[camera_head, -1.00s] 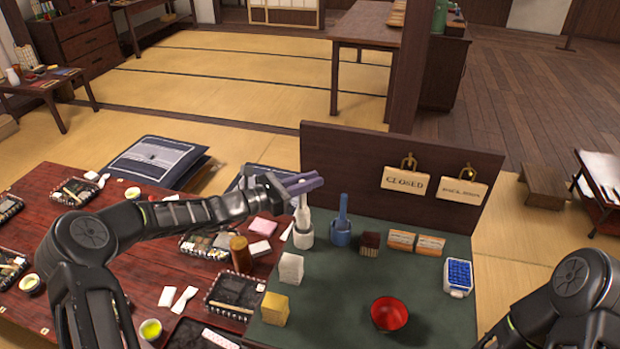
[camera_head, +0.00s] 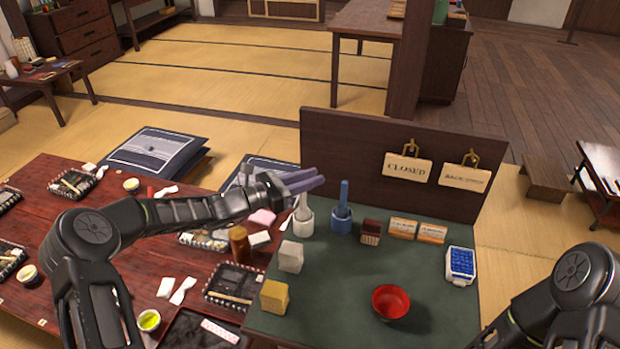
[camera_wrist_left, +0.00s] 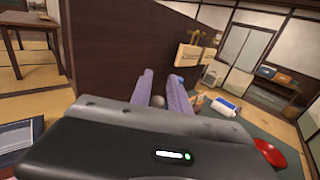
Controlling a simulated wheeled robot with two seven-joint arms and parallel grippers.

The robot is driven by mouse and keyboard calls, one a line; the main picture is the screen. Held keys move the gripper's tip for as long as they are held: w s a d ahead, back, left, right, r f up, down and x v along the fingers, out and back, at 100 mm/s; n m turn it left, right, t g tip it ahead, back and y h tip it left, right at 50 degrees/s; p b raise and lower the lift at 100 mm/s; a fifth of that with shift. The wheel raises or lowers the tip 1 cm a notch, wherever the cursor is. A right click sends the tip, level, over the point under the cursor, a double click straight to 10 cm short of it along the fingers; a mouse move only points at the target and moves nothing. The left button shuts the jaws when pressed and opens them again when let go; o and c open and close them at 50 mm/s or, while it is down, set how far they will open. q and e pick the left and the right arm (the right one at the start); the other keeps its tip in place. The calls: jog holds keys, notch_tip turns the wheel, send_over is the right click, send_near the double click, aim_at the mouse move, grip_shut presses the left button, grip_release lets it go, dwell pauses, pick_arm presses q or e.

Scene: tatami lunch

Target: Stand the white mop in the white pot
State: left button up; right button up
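The white mop (camera_head: 303,203) stands roughly upright in the white pot (camera_head: 303,224), at the back left of the green mat. Its upper end is hidden by my left gripper. My left gripper (camera_head: 306,181) has purple fingers and is just above the pot, at the mop's top. In the left wrist view the fingers (camera_wrist_left: 163,92) are apart, with a small grey shape low between them; I cannot tell whether it touches them. My right gripper is out of view; only my right arm shows at the lower right.
A blue mop in a blue pot (camera_head: 342,219) stands close to the right. A dark upright board (camera_head: 345,150) with hanging signs is behind. A white block (camera_head: 290,257), a yellow block (camera_head: 274,297) and a red bowl (camera_head: 390,302) are nearer. The mat's middle is clear.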

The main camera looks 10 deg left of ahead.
pick_arm(q)
jog(key=o, duration=0.4)
jog(key=shift+c, duration=0.2)
jog(key=shift+a, duration=0.1)
jog(key=b+v, duration=0.1)
jog(key=v, duration=0.6)
jog(key=shift+s+a, duration=0.2)
jog(key=shift+s, duration=0.1)
dwell(0.7)
